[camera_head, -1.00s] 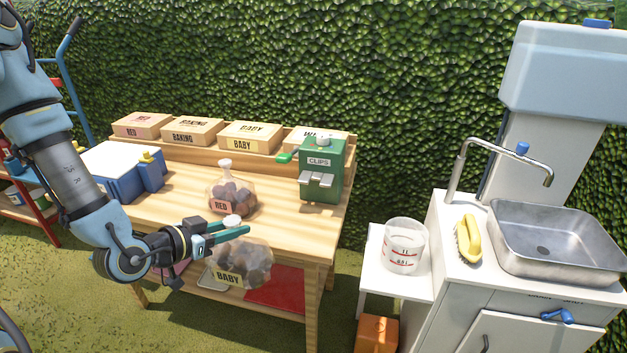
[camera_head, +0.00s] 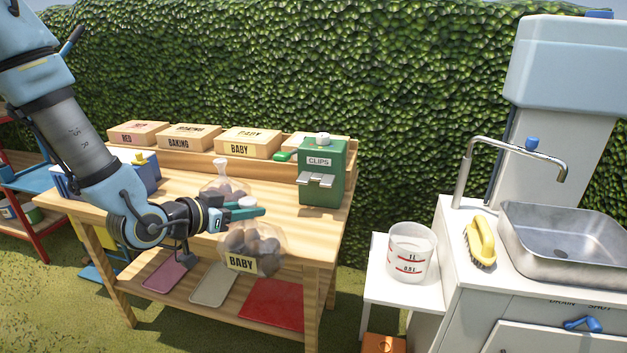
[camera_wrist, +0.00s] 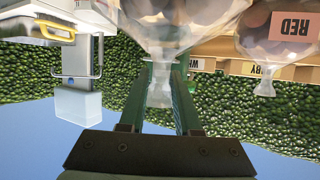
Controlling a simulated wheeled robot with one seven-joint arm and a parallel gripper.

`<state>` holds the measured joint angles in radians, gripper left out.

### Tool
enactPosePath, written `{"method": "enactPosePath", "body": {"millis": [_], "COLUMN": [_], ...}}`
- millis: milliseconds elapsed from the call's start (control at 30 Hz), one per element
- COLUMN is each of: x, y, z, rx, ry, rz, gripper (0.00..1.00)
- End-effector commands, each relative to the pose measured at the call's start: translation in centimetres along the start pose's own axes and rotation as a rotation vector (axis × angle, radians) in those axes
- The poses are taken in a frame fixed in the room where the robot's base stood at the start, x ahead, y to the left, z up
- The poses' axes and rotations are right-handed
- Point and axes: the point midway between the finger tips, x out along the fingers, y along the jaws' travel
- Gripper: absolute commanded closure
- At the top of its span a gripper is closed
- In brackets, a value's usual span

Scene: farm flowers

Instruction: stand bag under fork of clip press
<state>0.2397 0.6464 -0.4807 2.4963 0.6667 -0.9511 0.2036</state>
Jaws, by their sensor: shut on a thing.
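My gripper (camera_head: 250,212) is shut on the neck of a clear bag labelled BABY (camera_head: 256,246), full of brown potato-like lumps. The bag hangs upright below the fingers, at the front edge of the wooden table. In the wrist view, which is upside down, the bag's neck (camera_wrist: 160,88) sits between the green fingers. The green clip press (camera_head: 322,168), marked CLIPS, stands at the table's back right. Its metal fork (camera_head: 316,181) juts from its front, with nothing under it. The bag is apart from the press, in front and to its left.
Another clear bag (camera_head: 222,168), labelled RED in the wrist view (camera_wrist: 292,24), stands on the table behind my gripper. Labelled boxes (camera_head: 248,142) line the back. A blue box (camera_head: 146,172) stands at the left. Bare tabletop (camera_head: 285,210) lies before the press.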

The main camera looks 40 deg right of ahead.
Motion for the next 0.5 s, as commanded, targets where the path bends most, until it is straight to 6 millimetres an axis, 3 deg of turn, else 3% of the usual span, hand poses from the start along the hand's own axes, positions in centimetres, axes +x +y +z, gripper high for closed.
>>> {"method": "enactPosePath", "body": {"millis": [500], "x": [11.1], "y": [0.1], "z": [-4.8], "rx": [0.000], "ry": [0.006], "rz": [0.002], "gripper": [1.00]}}
